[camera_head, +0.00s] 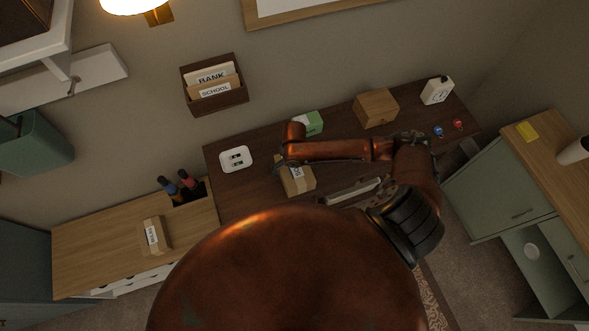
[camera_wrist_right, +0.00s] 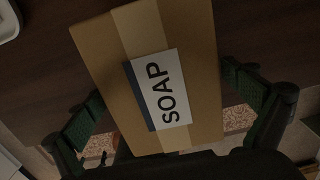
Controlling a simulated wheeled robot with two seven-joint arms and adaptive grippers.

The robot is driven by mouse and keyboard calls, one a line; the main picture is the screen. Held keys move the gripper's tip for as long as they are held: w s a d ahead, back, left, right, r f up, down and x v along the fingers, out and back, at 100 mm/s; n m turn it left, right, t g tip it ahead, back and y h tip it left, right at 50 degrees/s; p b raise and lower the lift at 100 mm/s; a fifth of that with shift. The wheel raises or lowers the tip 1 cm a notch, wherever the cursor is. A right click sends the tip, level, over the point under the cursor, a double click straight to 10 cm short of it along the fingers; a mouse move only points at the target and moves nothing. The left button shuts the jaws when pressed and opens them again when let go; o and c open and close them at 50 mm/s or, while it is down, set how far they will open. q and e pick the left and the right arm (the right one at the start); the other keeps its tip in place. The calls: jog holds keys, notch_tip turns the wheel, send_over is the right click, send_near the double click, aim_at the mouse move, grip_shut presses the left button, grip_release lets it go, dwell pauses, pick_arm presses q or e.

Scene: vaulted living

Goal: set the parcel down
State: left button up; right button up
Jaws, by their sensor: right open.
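A brown cardboard parcel with a SOAP label shows large in the right wrist view (camera_wrist_right: 196,62) and at the dark desk (camera_head: 232,187) in the head view (camera_head: 303,184). It appears to rest on the desk near its front edge; its underside is hidden. My right gripper (camera_wrist_right: 165,108) is open, with one green-black finger on each side of the parcel. In the head view the right gripper (camera_head: 288,162) is at the parcel, partly hidden by my copper arm. I cannot tell whether the fingers touch it. My left gripper is out of view.
The desk also holds a white socket block (camera_head: 236,159), a green box (camera_head: 314,122), a wooden box (camera_head: 376,108), a white clock-like block (camera_head: 437,91) and small blue and red items. Another labelled parcel (camera_head: 155,236) lies on the lower wooden cabinet (camera_head: 85,255) at left.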

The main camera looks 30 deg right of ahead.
jog(key=shift+r, duration=0.1)
notch_tip(320, 180, up, 12)
dwell(0.5)
